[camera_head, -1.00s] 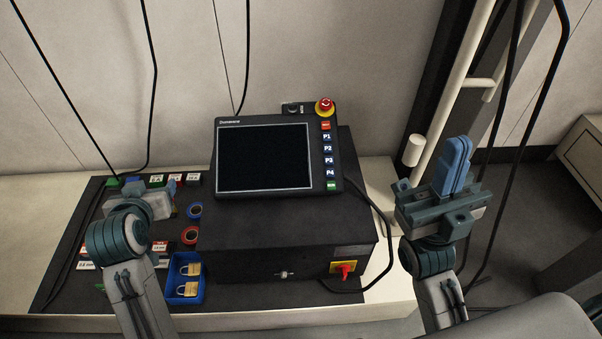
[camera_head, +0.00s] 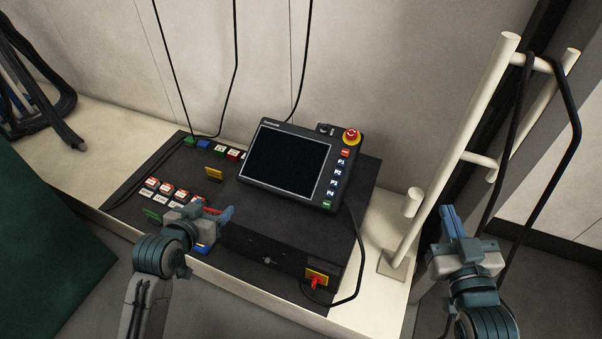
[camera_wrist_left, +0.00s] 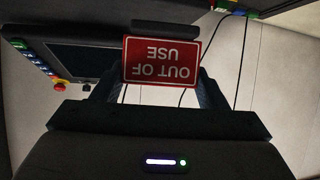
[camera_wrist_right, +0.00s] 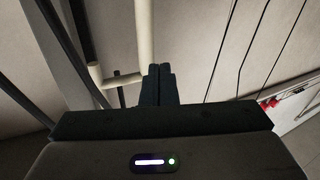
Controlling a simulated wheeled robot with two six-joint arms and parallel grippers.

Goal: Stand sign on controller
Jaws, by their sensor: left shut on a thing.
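The red OUT OF USE sign (camera_wrist_left: 161,62) is between my left gripper's fingers in the left wrist view, its text upside down there. In the head view only a red sliver of the sign (camera_head: 212,210) shows. My left gripper (camera_head: 216,213) is shut on it, by the front left side of the controller (camera_head: 290,238). The controller is a black box with a tilted screen panel (camera_head: 288,162) on top and a red and yellow switch on its front. The sign is apart from the screen panel. My right gripper (camera_head: 447,212) is shut and empty, right of the bench.
A black mat holds several small labelled blocks (camera_head: 167,189) and a yellow piece (camera_head: 214,174). A cable loops beside the controller. A pale pipe frame (camera_head: 455,150) stands at the right.

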